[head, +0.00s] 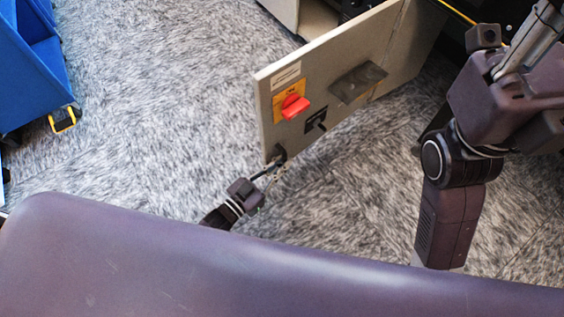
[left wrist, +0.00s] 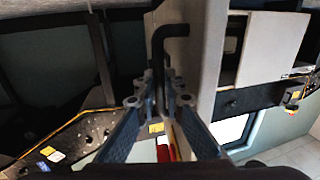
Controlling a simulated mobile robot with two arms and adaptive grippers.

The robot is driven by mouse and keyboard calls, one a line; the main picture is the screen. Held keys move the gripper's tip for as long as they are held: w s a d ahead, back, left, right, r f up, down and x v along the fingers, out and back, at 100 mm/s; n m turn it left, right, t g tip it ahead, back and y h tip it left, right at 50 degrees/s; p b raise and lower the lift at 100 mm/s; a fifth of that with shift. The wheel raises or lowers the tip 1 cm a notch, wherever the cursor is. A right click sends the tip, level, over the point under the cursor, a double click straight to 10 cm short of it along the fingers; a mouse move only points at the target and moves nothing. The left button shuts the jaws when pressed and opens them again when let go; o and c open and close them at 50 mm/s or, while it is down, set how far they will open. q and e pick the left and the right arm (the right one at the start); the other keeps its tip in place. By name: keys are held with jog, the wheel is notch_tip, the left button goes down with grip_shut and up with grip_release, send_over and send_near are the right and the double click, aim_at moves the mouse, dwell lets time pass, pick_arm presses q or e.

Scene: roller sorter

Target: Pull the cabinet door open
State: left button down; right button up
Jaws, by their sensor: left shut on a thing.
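The beige cabinet door (head: 330,70) stands swung out from the cabinet (head: 318,18) in the head view. It carries a red rotary switch (head: 295,105) on a yellow plate. My left gripper (head: 275,166) is at the door's lower near corner. In the left wrist view, its fingers (left wrist: 160,90) are shut on a black bent handle (left wrist: 165,36), which sticks out in front of the pale door edge. The handle's grip part is mostly hidden by the fingers in the head view. My right gripper is out of view; only arm links show at the right.
A blue bin (head: 32,60) with a yellow-trimmed wheel stands at the upper left. Grey carpet (head: 170,90) is clear between it and the door. A yellow cable (head: 457,12) runs at the upper right.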

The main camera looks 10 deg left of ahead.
pick_arm(q)
jog(key=shift+w+d+r, duration=0.15)
jog(key=shift+w+r, duration=0.05)
jog(key=shift+w, duration=0.05)
jog(key=c, duration=2)
grip_release()
jog(key=shift+f, duration=0.1)
jog(key=shift+s, duration=0.1)
jog(key=v, duration=1.2)
